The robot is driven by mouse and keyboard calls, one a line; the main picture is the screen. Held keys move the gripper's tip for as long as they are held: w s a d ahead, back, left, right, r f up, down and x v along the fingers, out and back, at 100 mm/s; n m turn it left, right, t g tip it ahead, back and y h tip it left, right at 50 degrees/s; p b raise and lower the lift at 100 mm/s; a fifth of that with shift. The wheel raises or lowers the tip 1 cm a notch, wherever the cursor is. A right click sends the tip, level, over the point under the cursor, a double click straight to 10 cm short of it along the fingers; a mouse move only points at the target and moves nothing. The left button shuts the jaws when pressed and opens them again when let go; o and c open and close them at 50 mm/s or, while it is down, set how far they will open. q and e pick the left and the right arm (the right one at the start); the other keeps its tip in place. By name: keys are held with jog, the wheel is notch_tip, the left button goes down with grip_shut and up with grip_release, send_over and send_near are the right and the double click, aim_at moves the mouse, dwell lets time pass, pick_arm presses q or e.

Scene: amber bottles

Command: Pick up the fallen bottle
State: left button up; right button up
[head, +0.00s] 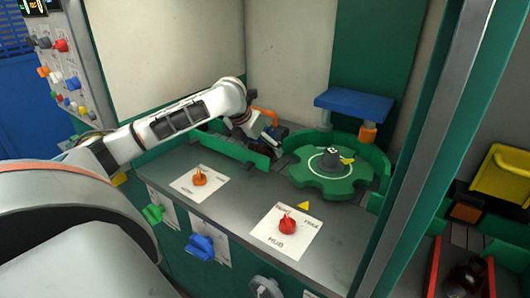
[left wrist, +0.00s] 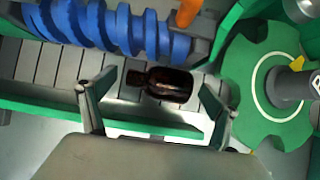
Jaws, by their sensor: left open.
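The fallen bottle (left wrist: 170,84), dark amber with a short neck pointing left, lies on its side on a grey slatted track in the left wrist view. My left gripper, also in the left wrist view (left wrist: 155,100), is open and empty. In that picture its two fingers stand apart, one to each side of the bottle; I see no contact. My right gripper is not in view.
A blue screw (left wrist: 125,27) runs along the track beside the bottle. A low green rail (left wrist: 150,126) lines the other side. A green star wheel (head: 325,183) stands to the right. An orange knob (head: 199,178) and a red knob (head: 288,225) rise from the front counter.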

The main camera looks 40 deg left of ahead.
pick_arm(q)
jog(key=shift+w+a+f, duration=0.1)
jog(key=shift+w+f, duration=0.25)
jog(key=shift+f, duration=0.15)
jog(key=c, duration=1.2)
jog(key=shift+c, duration=0.2)
jog(key=shift+r, duration=0.1)
